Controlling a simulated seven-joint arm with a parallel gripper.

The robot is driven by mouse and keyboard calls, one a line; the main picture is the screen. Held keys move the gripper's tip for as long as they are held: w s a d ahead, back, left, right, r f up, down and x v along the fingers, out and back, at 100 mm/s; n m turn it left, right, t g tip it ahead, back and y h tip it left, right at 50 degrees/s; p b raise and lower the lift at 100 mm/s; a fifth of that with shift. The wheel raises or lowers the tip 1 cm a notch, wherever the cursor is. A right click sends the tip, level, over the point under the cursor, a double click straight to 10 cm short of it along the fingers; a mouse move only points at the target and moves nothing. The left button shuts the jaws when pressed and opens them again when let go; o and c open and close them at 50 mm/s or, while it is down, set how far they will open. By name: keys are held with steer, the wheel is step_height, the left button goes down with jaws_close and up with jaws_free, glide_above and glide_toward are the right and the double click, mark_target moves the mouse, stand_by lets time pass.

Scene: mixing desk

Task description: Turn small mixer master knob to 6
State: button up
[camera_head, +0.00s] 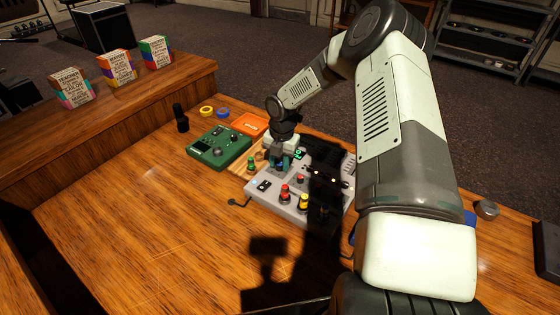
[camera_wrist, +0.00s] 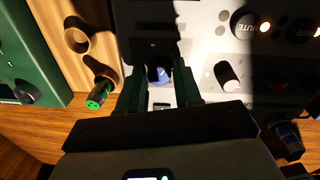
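The grey mixer (camera_head: 277,206) lies on the desk, partly hidden by my arm and its shadow. My gripper (camera_head: 280,162) points down over its back left part. In the wrist view, my gripper's two dark green fingers (camera_wrist: 158,78) stand apart on either side of a blue knob (camera_wrist: 158,74). The knob nearly fills the gap between them; I cannot tell if they touch it. No knob label or scale is readable, so I cannot tell its setting. A dark knob with a pale pink top (camera_wrist: 227,75) stands to the right. Red knobs (camera_head: 285,190) and a yellow knob (camera_head: 304,202) are nearer the front.
A green device (camera_head: 220,149) sits left of the mixer. An orange box (camera_head: 250,124), tape rolls and a black upright object (camera_head: 181,118) stand behind. The desk's front left is clear.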

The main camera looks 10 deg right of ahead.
jaws_close()
